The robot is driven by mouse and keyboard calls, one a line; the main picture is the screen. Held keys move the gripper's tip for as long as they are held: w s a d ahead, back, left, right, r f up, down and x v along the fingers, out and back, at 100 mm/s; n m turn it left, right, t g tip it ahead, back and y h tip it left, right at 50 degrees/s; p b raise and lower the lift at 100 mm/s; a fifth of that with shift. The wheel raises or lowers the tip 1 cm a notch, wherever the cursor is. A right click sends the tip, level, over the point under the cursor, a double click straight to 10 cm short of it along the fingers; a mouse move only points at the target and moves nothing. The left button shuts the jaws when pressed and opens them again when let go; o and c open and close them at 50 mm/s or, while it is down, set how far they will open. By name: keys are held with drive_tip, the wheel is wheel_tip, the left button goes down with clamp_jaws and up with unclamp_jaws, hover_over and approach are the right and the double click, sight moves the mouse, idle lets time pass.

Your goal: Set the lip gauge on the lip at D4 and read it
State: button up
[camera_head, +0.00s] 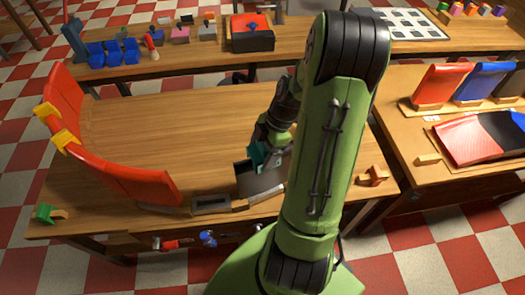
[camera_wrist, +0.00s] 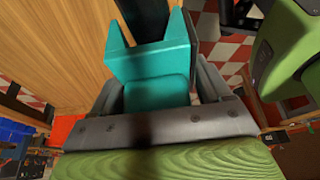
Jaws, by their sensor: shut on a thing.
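My gripper (camera_wrist: 163,95) is shut on a teal block with two prongs (camera_wrist: 150,65), which looks like the lip gauge. In the head view the teal block (camera_head: 260,153) shows beside a dark grey upright panel (camera_head: 262,182), partly hidden by my arm. In the wrist view a dark surface (camera_wrist: 150,18) lies behind the prongs. I cannot tell whether the gauge touches it. No reading and no D4 mark can be made out. A curved red lip (camera_head: 125,180) stands along the left of the table.
Yellow clamps (camera_head: 65,142) sit on the red lip. A grey block (camera_head: 211,204) and a green block (camera_head: 46,213) lie near the wooden table's front edge (camera_head: 100,226). The table's middle is clear. Red and blue panels (camera_head: 484,83) stand on the right table.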

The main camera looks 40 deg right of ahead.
drive_tip(key=shift+f, duration=0.25)
drive_tip(key=o, duration=1.2)
drive_tip(key=shift+c, duration=0.2)
drive_tip(key=p+v, duration=0.3)
drive_tip(key=v, duration=1.2)
drive_tip(key=shift+d+r, duration=0.2)
drive_tip(key=shift+r, duration=0.15)
drive_tip(key=shift+s, duration=0.15)
wheel_tip(320, 180, up, 4)
drive_tip(key=m+h, duration=0.2)
drive_tip(key=m, duration=0.1)
hover_over(257, 156)
drive_tip(key=a+r+m+h, duration=0.1)
drive_tip(key=a+r+m, duration=0.15)
drive_tip(key=a, duration=0.25)
drive_tip(key=s+a+m+t+h, duration=0.1)
drive_tip(key=s+a+m+t, duration=0.3)
drive_tip(key=s+a+m, duration=0.4)
drive_tip(key=shift+s+a+r+m, duration=0.35)
drive_tip(key=shift+s+r+m, duration=0.15)
drive_tip(key=shift+s, duration=0.35)
